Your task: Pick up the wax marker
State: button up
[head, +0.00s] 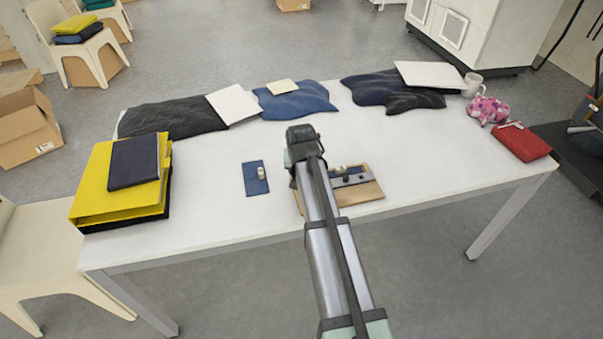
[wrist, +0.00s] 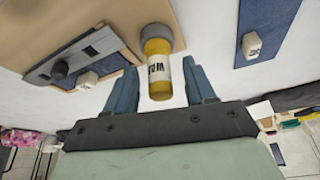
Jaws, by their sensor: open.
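The wax marker (wrist: 158,70) is a yellow cylinder with a grey end and dark lettering that begins with W. In the wrist view it sits at the edge of a tan wooden board (wrist: 120,14). My gripper (wrist: 160,72) is open, with one blue finger on each side of the marker. A gap shows on both sides, so the fingers do not visibly grip it. In the head view my arm hides the marker and the gripper, and only part of the board (head: 371,192) shows.
A blue pad (head: 252,187) with another white block (head: 261,172) lies to the left. Yellow binders (head: 95,195) are at the table's left end. White table (head: 215,215) is bare between.

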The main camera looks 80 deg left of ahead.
jog(key=shift+c, duration=0.2)
grip_shut()
dwell(0.3)
notch_tip(320, 180, up, 10)
jog(key=shift+r, duration=0.1)
dwell(0.5)
jog(key=c, duration=0.6)
grip_release()
jog(key=shift+c, duration=1.1)
jog(key=shift+w, duration=0.1)
